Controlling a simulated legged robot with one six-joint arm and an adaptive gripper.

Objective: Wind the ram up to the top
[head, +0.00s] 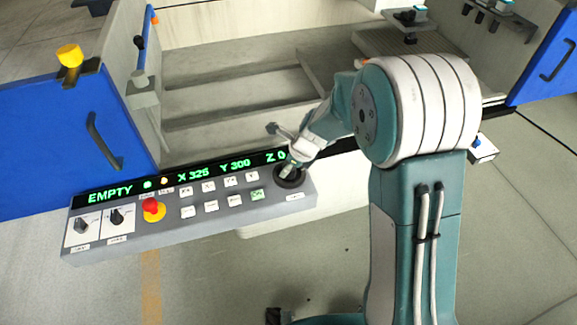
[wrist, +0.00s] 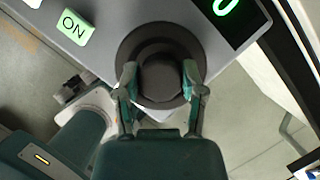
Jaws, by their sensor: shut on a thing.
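My gripper (head: 296,160) is at the right end of the control panel (head: 235,213), over a round black knob (head: 290,182). In the wrist view my gripper (wrist: 160,82) has its two fingers shut on opposite sides of the dark knob (wrist: 160,62). The knob sits in a wider dark ring. The panel's display (head: 190,178) reads EMPTY, X 325, Y 300 and Z 0, with the end of the Z figure partly hidden by my gripper. A green ON button (wrist: 75,28) is lit beside the knob. The ram itself cannot be made out.
A red stop button (head: 153,208) with a yellow base and two black switches (head: 82,225) are on the panel's left. Behind lies the open machine tank (head: 235,95), between blue doors (head: 70,145). Grey floor is clear in front of the panel.

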